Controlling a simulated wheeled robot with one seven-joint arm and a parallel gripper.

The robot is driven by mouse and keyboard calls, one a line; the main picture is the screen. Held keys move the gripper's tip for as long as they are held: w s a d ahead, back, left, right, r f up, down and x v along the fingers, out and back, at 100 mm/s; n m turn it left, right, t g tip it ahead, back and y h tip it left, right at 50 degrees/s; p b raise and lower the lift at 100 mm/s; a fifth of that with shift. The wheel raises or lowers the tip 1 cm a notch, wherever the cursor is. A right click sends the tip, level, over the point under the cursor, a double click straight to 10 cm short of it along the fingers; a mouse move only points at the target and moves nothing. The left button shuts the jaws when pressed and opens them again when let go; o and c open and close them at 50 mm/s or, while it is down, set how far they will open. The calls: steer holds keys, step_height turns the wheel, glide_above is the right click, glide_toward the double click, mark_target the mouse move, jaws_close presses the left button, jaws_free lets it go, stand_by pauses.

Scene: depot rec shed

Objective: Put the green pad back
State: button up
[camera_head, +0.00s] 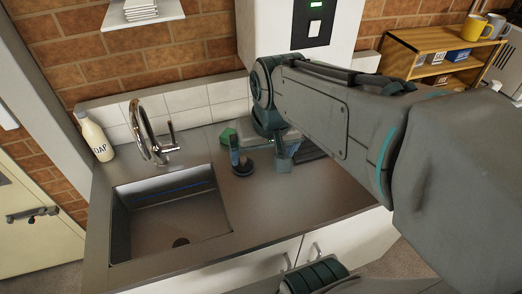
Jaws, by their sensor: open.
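A small green piece (228,136), which looks like the green pad, lies on the grey counter just right of the sink. It is partly hidden behind my gripper (261,160). My gripper is open and points down over the counter, its two fingers apart. A small dark round thing (243,169) is on the counter by the left finger. I cannot tell whether the fingers touch anything. A dark ribbed item (308,149) lies right of the gripper, partly hidden by my arm.
A sink (170,215) with a tall curved tap (146,135) is to the left. A soap bottle (95,138) stands at the back left. The counter (270,212) in front of the gripper is clear. A wooden shelf (428,70) with mugs is at the right.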

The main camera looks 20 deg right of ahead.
steer(key=shift+n+t, duration=0.3)
steer(key=shift+n, duration=0.2)
steer(key=s, duration=0.1)
steer(key=s+f, duration=0.1)
steer(key=s, duration=0.1)
steer(key=s+f, duration=0.1)
steer(key=shift+s, duration=0.3)
stand_by(0.6)
